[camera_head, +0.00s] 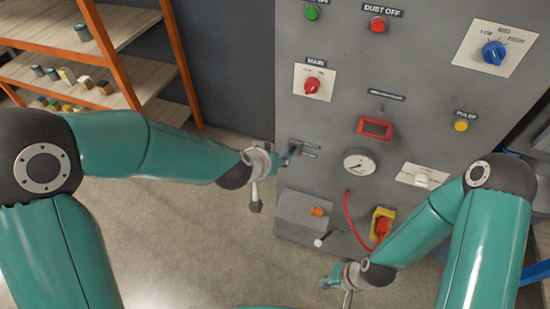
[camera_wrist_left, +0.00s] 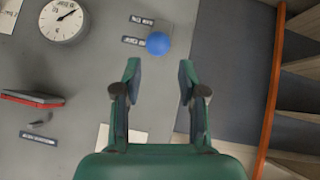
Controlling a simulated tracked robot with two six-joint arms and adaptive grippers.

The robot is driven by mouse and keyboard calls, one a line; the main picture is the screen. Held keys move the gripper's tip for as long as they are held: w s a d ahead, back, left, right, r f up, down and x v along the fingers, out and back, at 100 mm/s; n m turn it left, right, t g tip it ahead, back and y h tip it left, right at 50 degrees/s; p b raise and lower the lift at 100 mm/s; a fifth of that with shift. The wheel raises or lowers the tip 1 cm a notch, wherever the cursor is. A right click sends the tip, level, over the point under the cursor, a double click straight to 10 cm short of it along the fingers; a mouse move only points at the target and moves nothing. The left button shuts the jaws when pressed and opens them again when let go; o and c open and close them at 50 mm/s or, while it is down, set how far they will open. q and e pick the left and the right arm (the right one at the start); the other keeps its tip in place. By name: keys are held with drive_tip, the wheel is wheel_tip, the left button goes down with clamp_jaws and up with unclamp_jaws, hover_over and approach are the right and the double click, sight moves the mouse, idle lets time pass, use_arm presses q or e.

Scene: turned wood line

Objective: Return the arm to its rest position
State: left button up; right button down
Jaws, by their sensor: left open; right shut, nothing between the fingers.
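My left arm reaches in from the left to the grey control panel (camera_head: 335,45). The left gripper is open in the left wrist view (camera_wrist_left: 160,70), with its two fingers apart and nothing between them. A blue ball knob (camera_wrist_left: 158,43) on the panel lies just beyond the fingertips; I cannot tell the gap in depth.
A red cable (camera_head: 349,222) hangs nearby. Wooden shelves (camera_head: 60,50) stand left; floor between is clear.

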use_arm(q)
drive_tip(key=s+a+f+g+y, duration=0.1)
drive_tip(key=s+a+f, duration=0.2)
drive_tip(key=f, duration=0.3)
drive_tip(key=s+a+f+n+g, duration=0.1)
drive_tip(key=s+a+f+g, duration=0.1)
drive_tip(key=s+a+f, duration=0.3)
drive_tip(key=a+f+g+y, duration=0.1)
drive_tip(key=a+f, duration=0.1)
drive_tip(key=f, duration=0.5)
drive_tip(key=s+f+n+g+h, duration=0.1)
drive_tip(key=s+f, duration=0.2)
drive_tip(key=s, duration=0.4)
drive_tip(key=s+d+f+n+g+h, duration=0.1)
drive_tip(key=s+f+g, duration=0.1)
drive_tip(key=s, duration=0.5)
drive_tip(key=shift+s+d+f+n+g, duration=0.3)
drive_tip(key=shift+s+f+n, duration=0.1)
drive_tip(key=shift+f, duration=0.45)
